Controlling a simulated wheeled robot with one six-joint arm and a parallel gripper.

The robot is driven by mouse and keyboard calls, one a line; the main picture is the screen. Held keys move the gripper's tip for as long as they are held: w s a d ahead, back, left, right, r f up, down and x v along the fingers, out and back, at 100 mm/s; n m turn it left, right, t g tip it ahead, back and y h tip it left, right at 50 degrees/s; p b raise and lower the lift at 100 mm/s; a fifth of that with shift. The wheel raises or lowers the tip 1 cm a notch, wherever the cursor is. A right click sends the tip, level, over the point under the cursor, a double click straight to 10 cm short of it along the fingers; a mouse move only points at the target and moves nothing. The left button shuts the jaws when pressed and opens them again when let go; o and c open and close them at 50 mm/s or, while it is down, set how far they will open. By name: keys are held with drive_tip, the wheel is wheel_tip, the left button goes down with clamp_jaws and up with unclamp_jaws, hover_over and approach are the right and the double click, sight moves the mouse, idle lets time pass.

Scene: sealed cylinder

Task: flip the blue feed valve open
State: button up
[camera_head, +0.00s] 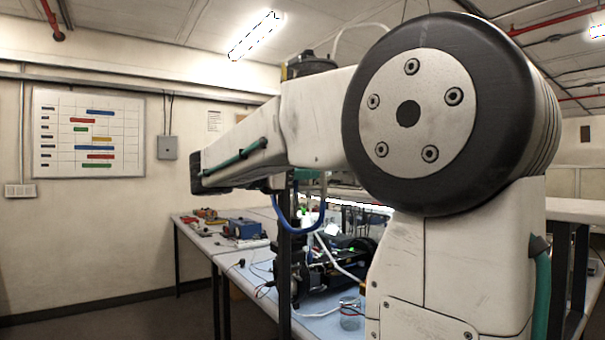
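I cannot make out the blue feed valve for certain. A black machine (318,277) with small green lights stands on the light-blue bench top (318,326), partly hidden behind a dark post and my arm. White tubing runs over it. A blue curved hose or loop hangs below my arm, above the machine; I cannot tell what it belongs to. My white arm stretches from the right across the middle of the view. My gripper is not visible, so its distance to the valve does not show.
A blue box (244,229) and small tools (206,214) lie on the far bench. A glass jar (351,314) stands near the front edge, beside loose wires. A dark upright post (284,270) rises at the bench. The floor on the left is clear.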

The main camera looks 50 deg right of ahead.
drive_tip(key=shift+d, duration=0.1)
clamp_jaws()
drive_tip(key=shift+w+n, duration=0.3)
drive_tip(key=shift+n, duration=0.7)
unclamp_jaws()
drive_tip(key=shift+d, duration=0.1)
drive_tip(key=v, duration=0.8)
